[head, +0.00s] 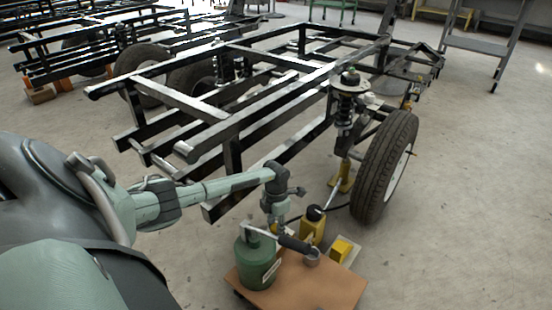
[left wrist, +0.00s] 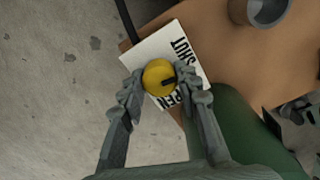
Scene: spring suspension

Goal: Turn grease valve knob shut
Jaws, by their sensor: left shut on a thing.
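My left gripper (left wrist: 160,83) is shut on the knob, one finger on each side. In the head view my left gripper (head: 277,224) points down behind the green grease canister (head: 257,264), and the knob is hidden there. My right gripper is in neither view.
The canister, with a black-gripped lever (head: 293,243), and a grey cup (head: 311,258) stand on a brown board (head: 315,288). A yellow jack (head: 312,230) and yellow block (head: 341,250) are close by. A black frame (head: 232,150) and wheel (head: 383,168) stand behind. Floor at right is clear.

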